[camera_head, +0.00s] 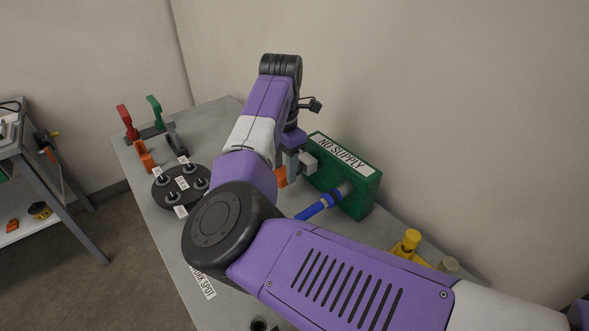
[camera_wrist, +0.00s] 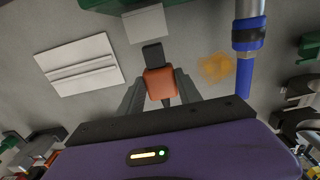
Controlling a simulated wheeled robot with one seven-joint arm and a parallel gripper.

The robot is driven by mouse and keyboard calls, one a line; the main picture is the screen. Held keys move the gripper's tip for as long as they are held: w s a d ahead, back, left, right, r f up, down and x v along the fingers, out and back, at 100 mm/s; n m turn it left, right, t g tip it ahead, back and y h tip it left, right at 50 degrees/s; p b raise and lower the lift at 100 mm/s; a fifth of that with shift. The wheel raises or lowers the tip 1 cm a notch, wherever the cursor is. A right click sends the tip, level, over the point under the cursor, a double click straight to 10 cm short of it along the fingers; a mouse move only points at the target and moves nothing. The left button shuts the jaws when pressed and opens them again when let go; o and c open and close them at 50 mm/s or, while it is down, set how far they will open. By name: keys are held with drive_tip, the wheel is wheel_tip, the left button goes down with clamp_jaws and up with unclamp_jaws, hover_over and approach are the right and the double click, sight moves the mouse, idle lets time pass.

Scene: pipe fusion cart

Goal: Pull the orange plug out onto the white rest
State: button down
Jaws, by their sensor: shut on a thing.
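The orange plug (camera_wrist: 160,83) is between the two fingers of my gripper (camera_wrist: 160,92) in the wrist view, and the gripper is shut on it. Its black front end (camera_wrist: 152,54) points at a pale grey socket block (camera_wrist: 146,23). The black end is right by the block's near edge; I cannot tell if they touch. In the head view, a bit of the orange plug (camera_head: 281,177) shows beside the grey socket block (camera_head: 308,162), and my arm hides most of the gripper. A white ridged plate (camera_wrist: 82,65), likely the white rest, lies left of the plug in the wrist view.
The green "NO SUPPLY" box (camera_head: 345,178) stands behind the socket, with a blue-ended pipe (camera_head: 320,206) sticking out close to the right of my gripper. A black round turntable (camera_head: 181,187) and red and green handles (camera_head: 140,120) stand to the left.

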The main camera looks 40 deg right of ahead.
drive_tip(key=shift+a, duration=1.2)
